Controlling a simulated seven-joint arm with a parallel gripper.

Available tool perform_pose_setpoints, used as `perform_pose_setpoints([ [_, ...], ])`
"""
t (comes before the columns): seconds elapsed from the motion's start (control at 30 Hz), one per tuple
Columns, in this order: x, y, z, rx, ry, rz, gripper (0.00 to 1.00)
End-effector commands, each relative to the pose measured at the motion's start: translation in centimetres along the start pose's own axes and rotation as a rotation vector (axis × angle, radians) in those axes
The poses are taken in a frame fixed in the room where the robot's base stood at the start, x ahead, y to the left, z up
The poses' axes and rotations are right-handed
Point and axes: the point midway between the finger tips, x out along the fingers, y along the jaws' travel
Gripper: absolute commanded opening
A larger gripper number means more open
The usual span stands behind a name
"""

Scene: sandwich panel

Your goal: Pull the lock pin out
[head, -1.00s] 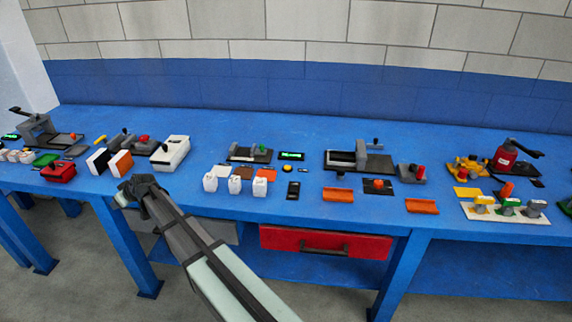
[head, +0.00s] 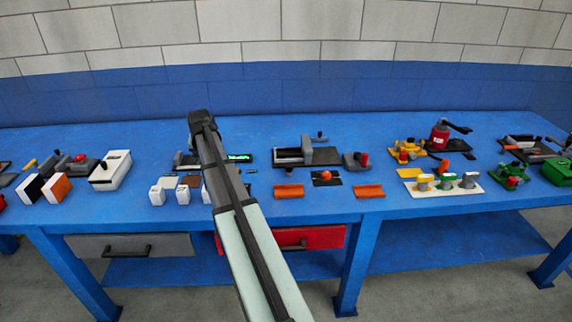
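I cannot tell for certain which part is the lock pin. A small grey block with a red upright piece (head: 364,160) stands right of the middle of the bench. Left of it is a grey fixture (head: 317,152) on a black plate, with a small dark knob on top. My gripper (head: 200,117) is the dark end of my arm. It is raised over the back left-middle of the bench, apart from these fixtures in the picture. Its fingers are too small and dark to show whether they are open. My arm hides part of a smaller fixture (head: 184,160) with a green display (head: 240,157).
The blue bench (head: 250,130) is clear along its back. A red fixture with a black lever (head: 440,137) and a white board of colored knobs (head: 445,187) stand farther right.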

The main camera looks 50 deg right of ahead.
Motion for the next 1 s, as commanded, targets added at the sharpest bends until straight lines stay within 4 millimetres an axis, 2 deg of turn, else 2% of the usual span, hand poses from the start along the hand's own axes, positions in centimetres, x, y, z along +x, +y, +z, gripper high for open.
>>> perform_pose_setpoints([
  [0.03, -0.8, 3.3, -0.9, 0.074, -0.003, 0.047, 0.59],
  [0.2, -3.5, 13.0, -2.6, 0.318, -0.010, 0.204, 0.59],
  [0.3, -5.1, 17.9, -2.9, 0.448, -0.009, 0.285, 0.59],
  [0.4, -6.5, 21.6, -3.0, 0.553, -0.003, 0.349, 0.59],
  [0.5, -7.5, 24.1, -3.0, 0.624, 0.002, 0.394, 0.59],
  [0.67, -8.1, 25.8, -2.9, 0.674, 0.005, 0.424, 0.59],
  [0.83, -6.9, 26.3, -2.7, 0.678, 0.005, 0.427, 0.59],
  [1.0, -4.5, 27.2, -2.4, 0.676, 0.004, 0.426, 0.59],
])
